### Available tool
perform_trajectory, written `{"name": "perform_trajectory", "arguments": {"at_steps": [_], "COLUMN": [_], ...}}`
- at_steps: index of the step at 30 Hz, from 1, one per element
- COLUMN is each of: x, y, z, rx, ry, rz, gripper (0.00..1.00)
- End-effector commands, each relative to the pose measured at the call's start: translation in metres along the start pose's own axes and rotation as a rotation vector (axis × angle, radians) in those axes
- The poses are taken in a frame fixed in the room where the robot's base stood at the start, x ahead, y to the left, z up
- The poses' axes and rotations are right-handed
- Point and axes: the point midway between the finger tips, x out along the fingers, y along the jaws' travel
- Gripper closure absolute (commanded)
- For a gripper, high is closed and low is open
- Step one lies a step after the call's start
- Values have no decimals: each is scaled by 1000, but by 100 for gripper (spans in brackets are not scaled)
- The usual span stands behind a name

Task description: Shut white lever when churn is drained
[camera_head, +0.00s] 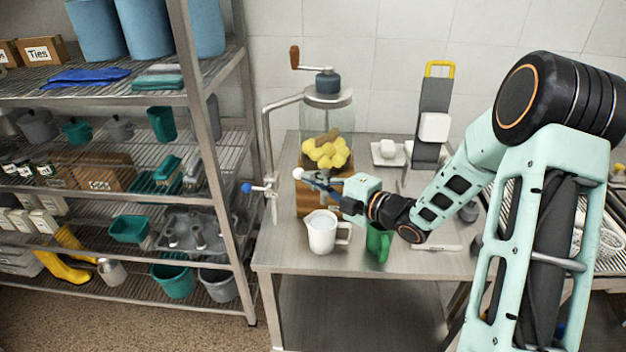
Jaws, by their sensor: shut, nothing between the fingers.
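The churn (328,115) is a clear jar with a grey lid and a wooden-handled crank. Yellow lumps (328,152) lie at its bottom; no liquid level can be made out around them. It stands on a wooden block (304,195). The white lever (298,173) shows as a round white knob at the block's upper left front. My gripper (308,179) is shut and empty, with its tips right beside the knob; I cannot tell whether they touch. A white jug (321,236) with pale contents stands on the table below my gripper. The spout is hidden behind my gripper.
A metal tap with a blue knob (247,188) stands left of the churn. A green mug (378,243) stands right of the jug, below my wrist. A white dish (389,153) and a grey board (433,110) are behind. A loaded shelf rack (200,150) borders the left.

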Motion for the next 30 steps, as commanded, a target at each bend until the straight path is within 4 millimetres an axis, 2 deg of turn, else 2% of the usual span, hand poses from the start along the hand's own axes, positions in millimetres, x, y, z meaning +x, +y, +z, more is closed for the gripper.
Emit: {"name": "perform_trajectory", "arguments": {"at_steps": [9,30], "x": [8,12], "y": [-5,4], "z": [4,9], "rx": [4,8], "ry": [-49,-75], "rz": [7,15], "gripper": [100,100]}}
